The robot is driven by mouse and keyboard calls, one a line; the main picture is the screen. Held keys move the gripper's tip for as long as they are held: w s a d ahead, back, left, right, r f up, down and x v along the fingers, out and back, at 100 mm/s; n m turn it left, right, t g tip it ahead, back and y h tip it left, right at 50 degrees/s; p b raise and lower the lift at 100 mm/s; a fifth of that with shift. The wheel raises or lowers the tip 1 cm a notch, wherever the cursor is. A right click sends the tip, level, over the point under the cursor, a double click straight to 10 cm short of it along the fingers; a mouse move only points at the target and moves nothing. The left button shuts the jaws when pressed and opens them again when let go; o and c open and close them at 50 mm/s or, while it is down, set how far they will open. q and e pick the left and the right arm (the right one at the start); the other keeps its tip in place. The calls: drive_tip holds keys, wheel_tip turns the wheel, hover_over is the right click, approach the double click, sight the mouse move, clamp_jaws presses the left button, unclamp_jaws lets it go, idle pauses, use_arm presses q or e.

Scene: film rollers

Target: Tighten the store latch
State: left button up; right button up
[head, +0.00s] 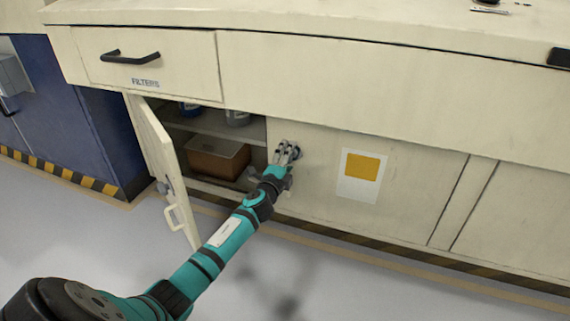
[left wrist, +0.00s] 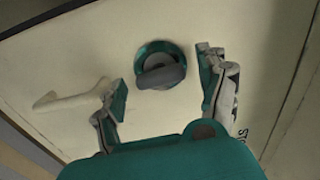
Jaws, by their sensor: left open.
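The store latch is a round teal ring with a grey turning knob (left wrist: 160,73), set on a cream cabinet door; it shows in the left wrist view. In the head view it is mostly hidden behind my left gripper (head: 287,152), which is at the cream front right of the open compartment. In the left wrist view my left gripper (left wrist: 165,92) is open, with one finger on each side of the latch and gaps between. No contact with the latch shows. My right gripper is not in view.
A cream door (head: 155,150) stands open at left, with a handle (head: 172,217). Behind it are shelves with a brown bin (head: 216,160). A drawer (head: 148,63) with a black handle is above. A pale handle (left wrist: 70,98) lies left of the latch.

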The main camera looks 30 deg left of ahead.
use_arm(q)
drive_tip(key=v, duration=1.2)
drive_tip(key=shift+w, duration=0.1)
